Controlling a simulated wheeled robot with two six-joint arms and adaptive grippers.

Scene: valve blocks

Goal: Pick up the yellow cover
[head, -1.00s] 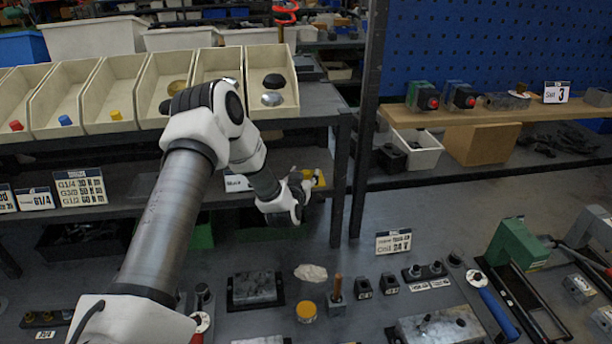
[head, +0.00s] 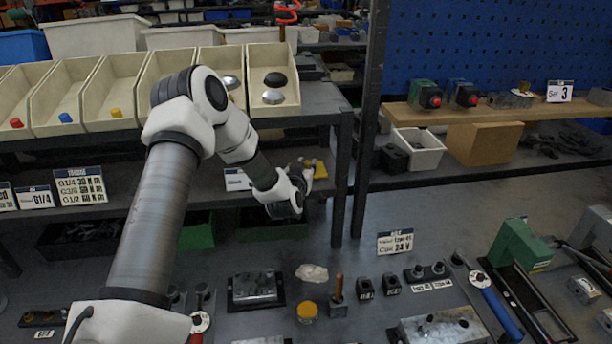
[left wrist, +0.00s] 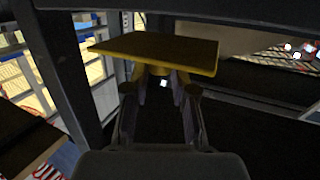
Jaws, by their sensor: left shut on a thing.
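The yellow cover (left wrist: 155,50) is a flat plate that spans the space just beyond my left gripper (left wrist: 161,88) in the left wrist view. The fingers are shut on the cover's underside part, where a yellow piece shows between the tips. In the head view, only a small yellow bit of the cover (head: 320,169) shows past my left gripper (head: 304,172), at the lower shelf by the dark post. I cannot tell whether the cover touches the shelf. My right gripper is not in view.
Cream bins (head: 110,92) with small caps stand on the upper shelf. A dark post (head: 362,130) rises just right of the gripper. The bench (head: 400,275) below holds valve blocks, labels and a blue-handled tool (head: 500,312). A dark beam (left wrist: 200,10) crosses above the cover.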

